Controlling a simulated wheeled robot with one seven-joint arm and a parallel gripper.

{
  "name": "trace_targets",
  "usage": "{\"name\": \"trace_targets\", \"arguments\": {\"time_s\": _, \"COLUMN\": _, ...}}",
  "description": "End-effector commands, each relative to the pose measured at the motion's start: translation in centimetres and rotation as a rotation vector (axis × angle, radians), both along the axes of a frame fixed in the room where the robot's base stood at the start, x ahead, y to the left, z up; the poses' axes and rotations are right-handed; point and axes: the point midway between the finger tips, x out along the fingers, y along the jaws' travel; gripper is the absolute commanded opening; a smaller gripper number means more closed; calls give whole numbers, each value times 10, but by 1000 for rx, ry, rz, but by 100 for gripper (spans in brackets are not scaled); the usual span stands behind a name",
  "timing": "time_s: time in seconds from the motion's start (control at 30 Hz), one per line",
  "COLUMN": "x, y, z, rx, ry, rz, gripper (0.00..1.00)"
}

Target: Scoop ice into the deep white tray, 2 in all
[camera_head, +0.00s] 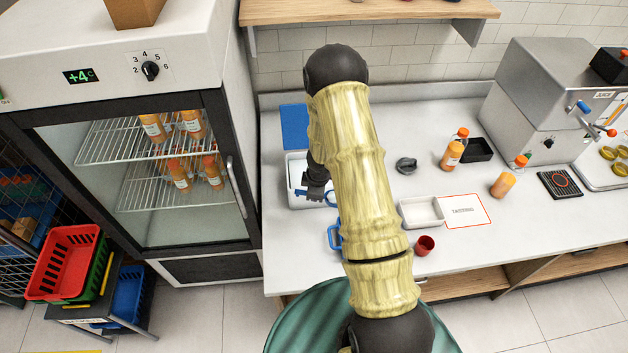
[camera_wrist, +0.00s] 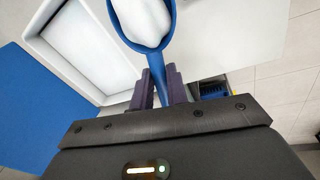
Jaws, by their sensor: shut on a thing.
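My gripper (camera_head: 318,188) is shut on the handle of a blue scoop (camera_wrist: 161,78). In the wrist view the scoop's bowl carries a white heap, which looks like ice (camera_wrist: 143,18). The scoop is at the right side of a white bin (camera_wrist: 34,42); its height above the rim is unclear. The bin (camera_head: 294,162) also shows in the head view, partly hidden by my arm. A white rectangular tray (camera_head: 421,225) stands on the counter to the right of my arm and looks empty. The bin's contents are not clear.
A blue panel (camera_head: 295,127) lies behind the bin. Bottles (camera_head: 452,154) stand farther back.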

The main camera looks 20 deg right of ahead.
Motion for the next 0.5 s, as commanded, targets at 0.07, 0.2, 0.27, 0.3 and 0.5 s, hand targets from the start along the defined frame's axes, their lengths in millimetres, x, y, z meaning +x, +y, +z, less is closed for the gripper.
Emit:
{"name": "trace_targets", "arguments": {"time_s": 0.07, "x": -1, "y": 0, "z": -7, "rx": 0, "ry": 3, "rz": -44, "gripper": 0}}
{"name": "trace_targets", "arguments": {"time_s": 0.2, "x": -4, "y": -2, "z": -14, "rx": 0, "ry": 8, "rz": -132, "gripper": 0}}
{"name": "trace_targets", "arguments": {"time_s": 0.27, "x": -6, "y": -3, "z": -17, "rx": 0, "ry": 10, "rz": -172, "gripper": 0}}
{"name": "trace_targets", "arguments": {"time_s": 0.3, "x": -7, "y": -3, "z": -20, "rx": 1, "ry": 11, "rz": -200, "gripper": 0}}
{"name": "trace_targets", "arguments": {"time_s": 0.5, "x": -14, "y": -7, "z": -35, "rx": -2, "ry": 17, "rz": -368, "gripper": 0}}
